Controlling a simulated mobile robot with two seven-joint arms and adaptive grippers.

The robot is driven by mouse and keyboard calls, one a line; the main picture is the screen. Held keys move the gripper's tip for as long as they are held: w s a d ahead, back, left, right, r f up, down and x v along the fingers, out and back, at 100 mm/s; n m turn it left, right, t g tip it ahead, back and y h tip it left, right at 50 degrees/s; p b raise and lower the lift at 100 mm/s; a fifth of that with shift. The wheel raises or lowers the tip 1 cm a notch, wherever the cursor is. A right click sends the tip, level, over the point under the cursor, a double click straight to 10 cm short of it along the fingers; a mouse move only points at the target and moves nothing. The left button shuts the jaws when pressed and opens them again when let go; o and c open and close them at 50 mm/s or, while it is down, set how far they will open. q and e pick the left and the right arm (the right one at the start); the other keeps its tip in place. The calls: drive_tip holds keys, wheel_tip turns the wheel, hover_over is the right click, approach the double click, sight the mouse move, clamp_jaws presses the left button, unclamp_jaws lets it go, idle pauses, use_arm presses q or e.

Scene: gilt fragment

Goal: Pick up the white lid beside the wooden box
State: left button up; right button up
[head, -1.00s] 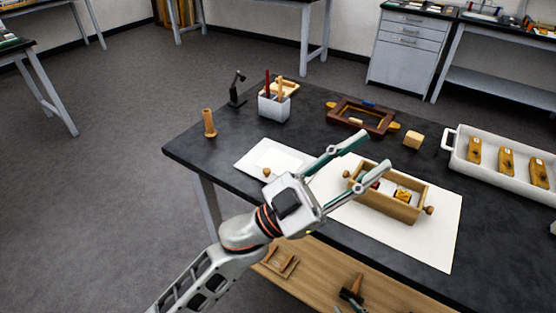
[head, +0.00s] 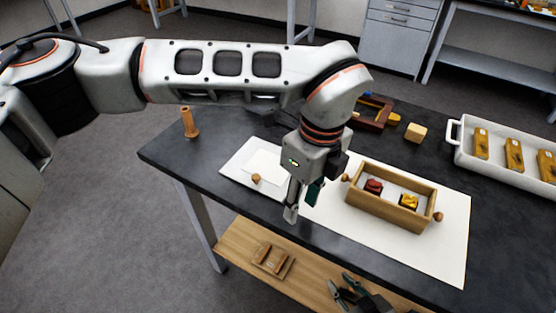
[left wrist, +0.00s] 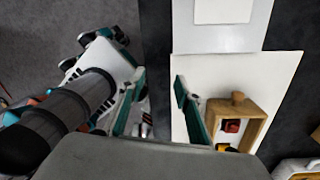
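A flat white lid (head: 264,162) lies on the pale sheet at the left of the wooden box (head: 388,211). A small round wooden knob (head: 256,178) shows at its near edge. The box is open, with a red piece and a yellow piece inside and knobs on its ends. My left gripper (head: 301,205) points down between lid and box, its fingers apart and empty; its fingers (left wrist: 158,100) also stand apart in the left wrist view, where the lid (left wrist: 223,10) shows at the top. My right gripper (head: 346,286) is low at the table's front, partly cut off, its fingers apart.
A white tray (head: 461,158) with several wooden pieces stands at the right. A dark wooden frame (head: 372,112) and a wooden block (head: 415,133) lie behind the box. A wooden peg (head: 190,122) stands at the table's left corner. A shelf (head: 235,240) runs below.

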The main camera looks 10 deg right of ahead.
sight(256, 176)
use_arm(q)
drive_tip(key=w+a+r+n+t+y, duration=0.35)
drive_tip(key=w+a, duration=0.25)
drive_tip(key=w, duration=0.2)
drive_tip(key=shift+g+h, duration=0.35)
drive_tip(key=shift+h, duration=0.1)
drive_tip(key=x, duration=0.6)
drive_tip(key=shift+w+f, duration=0.25)
drive_tip(key=shift+w, duration=0.25)
clamp_jaws()
